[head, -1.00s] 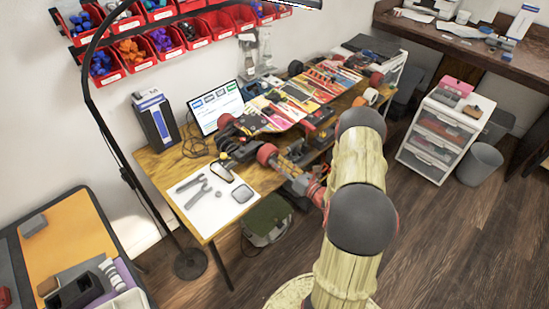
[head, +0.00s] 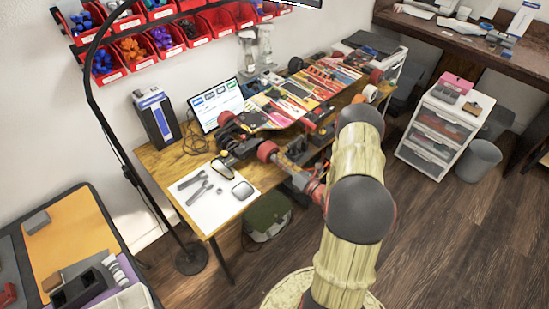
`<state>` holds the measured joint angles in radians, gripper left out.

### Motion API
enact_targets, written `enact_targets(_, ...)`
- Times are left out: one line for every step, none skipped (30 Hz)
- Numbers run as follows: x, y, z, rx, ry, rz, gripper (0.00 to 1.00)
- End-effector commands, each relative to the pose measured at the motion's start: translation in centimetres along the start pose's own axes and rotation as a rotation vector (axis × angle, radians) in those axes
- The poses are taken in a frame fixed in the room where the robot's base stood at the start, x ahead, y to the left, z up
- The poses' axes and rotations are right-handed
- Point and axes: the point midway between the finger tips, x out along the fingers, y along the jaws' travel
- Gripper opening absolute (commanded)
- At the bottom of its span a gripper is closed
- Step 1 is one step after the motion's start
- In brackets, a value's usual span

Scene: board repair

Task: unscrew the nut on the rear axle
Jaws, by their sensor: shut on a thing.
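The skateboard with a bright patterned deck (head: 290,98) lies on the wooden workbench. Its near-end truck carries a red wheel (head: 267,151) facing my arm and another red wheel (head: 226,118) behind it. My gripper (head: 277,159) reaches in from the right, its tip at the outer face of the near red wheel, in line with the axle. It is shut on the axle nut there; the nut itself is too small and covered to make out.
A white mat (head: 207,216) with wrenches lies at the bench's near end. A lamp pole (head: 130,178) rises at left. A drawer unit (head: 440,133) and bin (head: 479,161) stand right.

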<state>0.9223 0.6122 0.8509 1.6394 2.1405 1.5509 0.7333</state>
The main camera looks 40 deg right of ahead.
Motion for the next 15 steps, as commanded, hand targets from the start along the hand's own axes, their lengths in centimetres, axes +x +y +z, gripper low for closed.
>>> enact_targets(0.0, 0.0, 0.0, 0.0, 0.0, 0.0, 0.0)
enact_targets(0.0, 0.0, 0.0, 0.0, 0.0, 0.0, 0.0)
enact_targets(0.0, 0.0, 0.0, 0.0, 0.0, 0.0, 0.0)
enact_targets(0.0, 0.0, 0.0, 0.0, 0.0, 0.0, 0.0)
enact_targets(0.0, 0.0, 0.0, 0.0, 0.0, 0.0, 0.0)
enact_targets(-0.01, -0.01, 0.01, 0.0, 0.0, 0.0, 0.0)
enact_targets(-0.01, -0.01, 0.01, 0.0, 0.0, 0.0, 0.0)
enact_targets(-0.01, -0.01, 0.01, 0.0, 0.0, 0.0, 0.0)
enact_targets(-0.01, -0.01, 0.01, 0.0, 0.0, 0.0, 0.0)
enact_targets(0.0, 0.0, 0.01, 0.0, 0.0, 0.0, 0.0)
enact_targets(0.0, -0.01, 0.01, -0.002, 0.0, 0.0, 0.0)
enact_targets(0.0, -0.02, 0.01, -0.01, 0.0, 0.0, 0.0)
enact_targets(0.0, -0.04, -0.01, -0.025, 0.0, 0.0, 0.0)
enact_targets(0.0, -0.07, -0.03, -0.045, -0.001, 0.0, 0.0)
enact_targets(0.0, -0.11, -0.08, -0.085, -0.001, 0.0, 0.0)
